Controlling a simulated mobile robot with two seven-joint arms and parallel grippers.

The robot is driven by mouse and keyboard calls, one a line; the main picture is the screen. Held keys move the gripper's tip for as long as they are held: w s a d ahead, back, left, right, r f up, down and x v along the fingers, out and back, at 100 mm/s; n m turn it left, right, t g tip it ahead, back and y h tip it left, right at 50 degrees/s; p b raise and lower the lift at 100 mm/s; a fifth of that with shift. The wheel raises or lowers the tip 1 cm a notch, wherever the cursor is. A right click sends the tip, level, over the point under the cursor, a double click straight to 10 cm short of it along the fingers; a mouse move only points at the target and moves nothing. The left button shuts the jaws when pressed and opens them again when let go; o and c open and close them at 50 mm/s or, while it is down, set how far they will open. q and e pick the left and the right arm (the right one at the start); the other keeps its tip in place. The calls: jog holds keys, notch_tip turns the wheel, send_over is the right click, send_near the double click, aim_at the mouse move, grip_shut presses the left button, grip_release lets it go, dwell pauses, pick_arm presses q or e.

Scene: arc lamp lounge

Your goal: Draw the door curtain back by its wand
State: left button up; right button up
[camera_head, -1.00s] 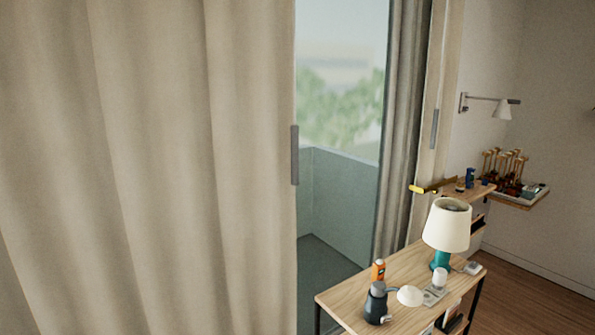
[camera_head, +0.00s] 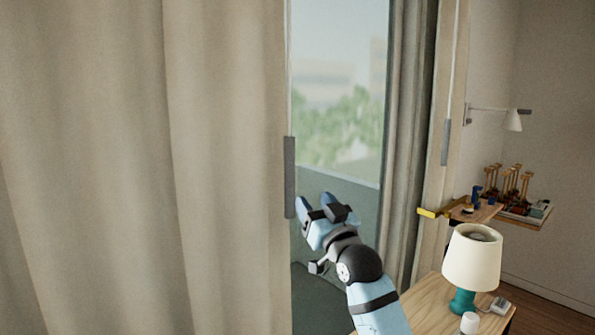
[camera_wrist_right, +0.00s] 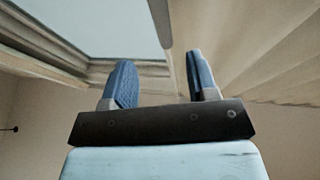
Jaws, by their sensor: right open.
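The beige door curtain (camera_head: 120,170) fills the left of the head view and also shows on the right of the right wrist view (camera_wrist_right: 255,50). Its wand hangs at the curtain's right edge, with a grey handle (camera_head: 290,177) at the lower end. My right gripper (camera_head: 316,203) is open, just right of the handle's lower end, with its fingers pointing up. In the wrist view a grey bar, seemingly the wand (camera_wrist_right: 163,35), shows above and between the open fingers (camera_wrist_right: 160,82). I cannot tell whether they touch. My left gripper is not in view.
A second grey-handled wand (camera_head: 446,142) hangs by the bunched curtain (camera_head: 413,130) to the right. A wooden table (camera_head: 432,302) with a teal-based lamp (camera_head: 473,262) stands at lower right. Glass (camera_head: 340,80) lies behind my gripper.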

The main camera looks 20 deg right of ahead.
aim_at(292, 172)
jog(key=p+x, duration=0.2)
jog(key=x, duration=0.9)
jog(key=shift+w, duration=0.15)
jog(key=shift+w+a+r, duration=0.15)
jog(key=shift+w+a, duration=0.05)
jog(key=shift+w, duration=0.5)
jog(key=shift+c, duration=0.4)
grip_shut()
